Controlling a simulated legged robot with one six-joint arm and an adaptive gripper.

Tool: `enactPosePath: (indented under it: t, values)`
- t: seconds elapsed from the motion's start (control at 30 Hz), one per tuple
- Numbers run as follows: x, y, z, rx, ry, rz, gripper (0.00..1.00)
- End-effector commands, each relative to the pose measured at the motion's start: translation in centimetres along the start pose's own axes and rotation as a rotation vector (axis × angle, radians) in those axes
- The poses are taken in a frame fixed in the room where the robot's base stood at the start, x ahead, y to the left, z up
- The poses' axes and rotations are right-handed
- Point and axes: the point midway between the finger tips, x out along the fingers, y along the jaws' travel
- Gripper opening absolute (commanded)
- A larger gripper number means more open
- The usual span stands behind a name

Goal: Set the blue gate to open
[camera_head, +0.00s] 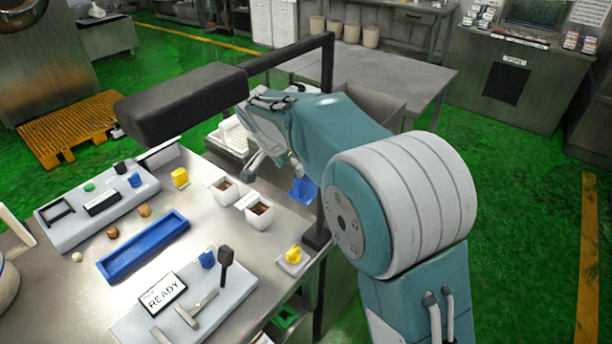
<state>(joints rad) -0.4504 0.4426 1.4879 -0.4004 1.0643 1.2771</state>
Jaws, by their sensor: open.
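I cannot tell for sure which part is the blue gate. A blue piece (303,190) shows just past the table's right edge, below my arm and partly hidden by it. A small blue knob (207,259) stands on the front control panel, beside a black lever (226,262). Another small blue knob (136,180) is on the rear left panel. My gripper (273,168) points down near the table's far right corner, just left of the blue piece and apart from both knobs. It is open and looks empty, though its tips are partly hidden.
The steel table (70,300) holds a blue tray (140,246), two white cups (258,211) with brown contents, yellow pieces (180,177) and a READY display (162,295). A black post (327,130) and a dark overhead box (180,103) stand close to my arm.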

Motion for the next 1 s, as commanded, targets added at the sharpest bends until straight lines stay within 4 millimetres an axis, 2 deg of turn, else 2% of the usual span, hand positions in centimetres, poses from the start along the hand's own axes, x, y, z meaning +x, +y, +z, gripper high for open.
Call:
enactPosePath:
  t: [0.17,0.27,0.7,0.83,1.0]
  values:
    - [0.5,-0.3,0.2,0.007,0.003,0.003,0.71]
    - [1.6,-0.3,0.2,0.006,0.001,0.006,0.71]
    - [9.4,-0.2,0.1,0.006,0.000,0.005,0.71]
    - [10.6,-0.2,0.1,0.006,0.001,0.003,0.71]
    - [11.0,-0.2,0.1,0.007,0.001,0.002,0.71]
